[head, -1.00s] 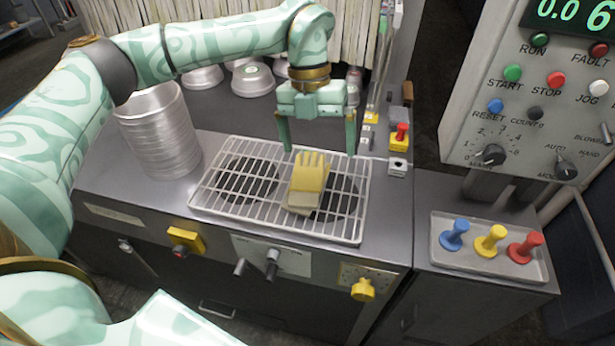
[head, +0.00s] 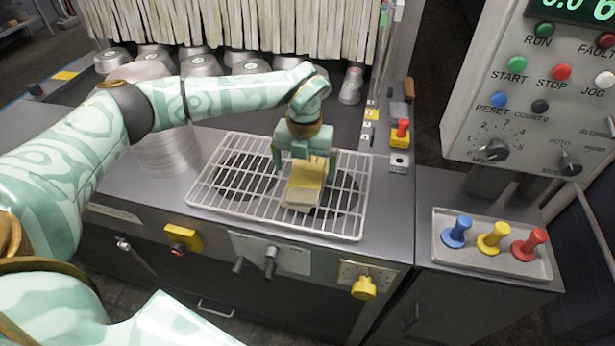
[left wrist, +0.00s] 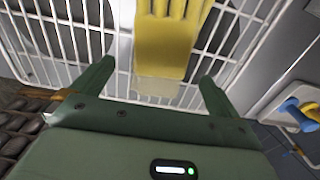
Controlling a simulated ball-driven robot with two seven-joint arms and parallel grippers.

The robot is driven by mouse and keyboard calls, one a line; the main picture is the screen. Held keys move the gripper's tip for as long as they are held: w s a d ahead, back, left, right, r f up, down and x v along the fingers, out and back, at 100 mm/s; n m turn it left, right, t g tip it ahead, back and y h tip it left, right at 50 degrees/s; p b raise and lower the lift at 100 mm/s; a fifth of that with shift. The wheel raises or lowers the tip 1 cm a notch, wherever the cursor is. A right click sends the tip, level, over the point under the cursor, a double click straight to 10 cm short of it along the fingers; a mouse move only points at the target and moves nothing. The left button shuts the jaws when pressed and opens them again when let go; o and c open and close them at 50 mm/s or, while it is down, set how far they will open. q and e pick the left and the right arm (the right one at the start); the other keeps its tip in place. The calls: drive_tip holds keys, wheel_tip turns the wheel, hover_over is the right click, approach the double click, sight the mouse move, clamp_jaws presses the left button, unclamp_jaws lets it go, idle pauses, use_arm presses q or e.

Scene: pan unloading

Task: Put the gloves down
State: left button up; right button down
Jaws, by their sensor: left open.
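The yellow gloves (head: 306,180) lie on the white wire rack (head: 213,203), with a paler cuff toward the front edge. They also show in the left wrist view (left wrist: 172,40), below and between the fingers. My left gripper (head: 303,172) is open around the gloves, low over the rack, with one finger on either side. In the left wrist view my left gripper (left wrist: 155,85) has a gap between each finger and the gloves. My right gripper is not in view.
A stack of metal pans (head: 165,150) stands left of the rack, partly behind my arm. Several pans sit before a strip curtain (head: 240,25) at the back. A control panel (head: 540,100) and a tray (head: 445,240) with blue, yellow and red pegs are at the right.

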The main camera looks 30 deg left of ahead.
sight(305, 179)
use_arm(q)
wheel_tip(305, 179, down, 4)
drive_tip(key=shift+d+f+b, duration=0.1)
drive_tip(key=shift+f+b, duration=0.05)
drive_tip(key=shift+b, duration=0.15)
drive_tip(key=c, duration=1.1)
